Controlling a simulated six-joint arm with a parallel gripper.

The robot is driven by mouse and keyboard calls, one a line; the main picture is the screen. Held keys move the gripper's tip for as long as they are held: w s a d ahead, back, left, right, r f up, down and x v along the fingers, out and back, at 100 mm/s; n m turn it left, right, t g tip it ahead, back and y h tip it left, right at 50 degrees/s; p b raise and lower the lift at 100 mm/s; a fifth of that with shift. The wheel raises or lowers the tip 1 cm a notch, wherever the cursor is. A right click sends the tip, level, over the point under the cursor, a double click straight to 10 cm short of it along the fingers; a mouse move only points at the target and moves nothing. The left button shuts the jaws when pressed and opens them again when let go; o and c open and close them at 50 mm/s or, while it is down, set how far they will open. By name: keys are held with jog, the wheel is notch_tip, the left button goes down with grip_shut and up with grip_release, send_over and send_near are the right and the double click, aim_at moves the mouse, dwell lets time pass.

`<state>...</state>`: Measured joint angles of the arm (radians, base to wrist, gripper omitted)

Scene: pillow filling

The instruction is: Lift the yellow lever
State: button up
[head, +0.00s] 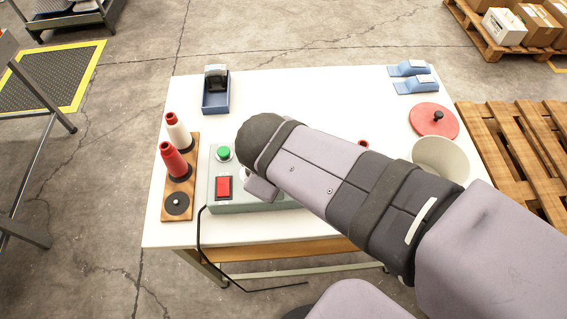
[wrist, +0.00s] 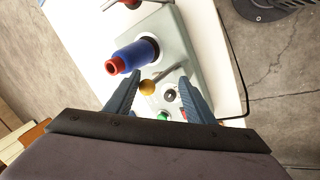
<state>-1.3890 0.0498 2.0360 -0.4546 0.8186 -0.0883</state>
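The yellow lever shows in the wrist view as a yellow ball knob (wrist: 147,88) on a thin metal rod, mounted on the grey-green control box (wrist: 181,40). My gripper (wrist: 161,75) is open, with its two blue fingers spread. The knob lies between the fingers in this view, closer to the left finger; I see no finger closed on it. In the head view my arm covers the lever and the gripper's fingers; the control box (head: 250,208) shows below the arm.
The box carries a green button (head: 224,153) and a red switch (head: 223,187). A blue cylinder with a red end (wrist: 134,57) stands close to the lever. Thread cones (head: 173,160) stand left of the box. A blue tray (head: 216,97) lies behind; a white bowl (head: 440,157) is right.

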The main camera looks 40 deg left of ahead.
jog(key=b+v, duration=0.1)
jog(key=v, duration=0.6)
jog(key=shift+r, duration=0.15)
dwell(0.3)
jog(key=s+d+f+m+g, duration=0.2)
jog(key=f, duration=0.3)
jog(key=s+d+f+m+g, duration=0.1)
jog(key=s+d+f, duration=0.1)
jog(key=f, duration=0.4)
jog(key=w+d+f+m, duration=0.2)
jog(key=w+d+m, duration=0.2)
jog(key=d, duration=0.6)
jog(key=w+d+f+m+g+h, duration=0.1)
jog(key=w+d+f+m, duration=0.2)
jog(key=d, duration=0.8)
jog(key=w+d+f+m+h, duration=0.1)
jog(key=w+d+f+m, duration=0.1)
jog(key=w+d+m, duration=0.4)
jog(key=d+m, duration=0.4)
jog(key=d, duration=0.1)
jog(key=shift+w+d+f, duration=0.15)
jog(key=shift+w+d, duration=0.05)
jog(key=shift+d, duration=0.05)
